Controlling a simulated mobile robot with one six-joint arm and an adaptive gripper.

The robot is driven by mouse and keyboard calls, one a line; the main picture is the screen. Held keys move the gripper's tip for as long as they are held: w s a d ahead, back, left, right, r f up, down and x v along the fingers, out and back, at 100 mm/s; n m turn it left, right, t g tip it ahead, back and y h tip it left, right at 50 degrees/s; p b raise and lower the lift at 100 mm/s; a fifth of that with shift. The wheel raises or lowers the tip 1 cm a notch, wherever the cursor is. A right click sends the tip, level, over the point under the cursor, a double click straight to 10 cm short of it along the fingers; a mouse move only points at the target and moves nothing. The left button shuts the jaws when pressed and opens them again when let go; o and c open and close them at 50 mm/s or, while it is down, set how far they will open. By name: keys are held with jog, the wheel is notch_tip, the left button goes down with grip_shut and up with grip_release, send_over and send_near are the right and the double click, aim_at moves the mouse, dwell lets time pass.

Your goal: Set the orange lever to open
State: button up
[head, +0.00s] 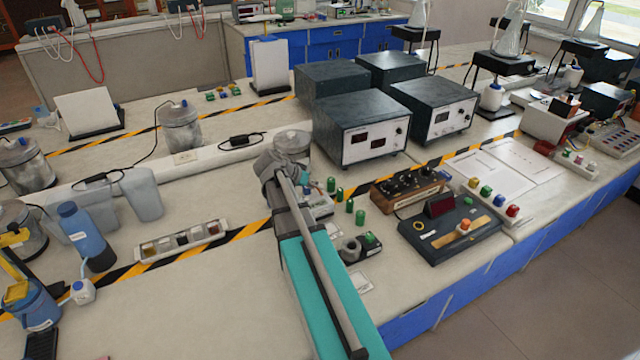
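No part is clearly recognisable as an orange lever. An orange strip with an orange-red knob (464,226) lies on top of a dark control box (450,240) on the right part of the bench. Whether this is the lever, and its setting, I cannot tell. A yellow part (12,242) stands at the left edge above a blue base, partly cut off by the frame. A long teal and grey body (325,290) with a grey bar reaches from the bottom centre towards the middle; it may be my arm. I cannot make out any gripper fingers.
Dark instrument boxes (362,130) stand behind the control box. A row of coloured buttons (486,193) lies right of it. The bench front left of the teal body is mostly clear.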

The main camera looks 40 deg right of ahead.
jog(key=shift+o, duration=1)
jog(key=shift+d, duration=0.15)
jog(key=s+a+n+y+p, duration=0.2)
jog(key=s+a+n+y, duration=0.1)
jog(key=a, duration=0.7)
jog(key=s+a+n+y+p, duration=0.2)
jog(key=a+n, duration=0.3)
jog(key=a, duration=0.6)
jog(key=s+a+n+t+y+p, duration=0.1)
jog(key=s+a+n+y, duration=0.3)
jog(key=a, duration=0.7)
jog(key=shift+s+a+r+n+p, duration=0.15)
jog(key=shift+s+r+n+p, duration=0.25)
jog(key=shift+p, duration=0.4)
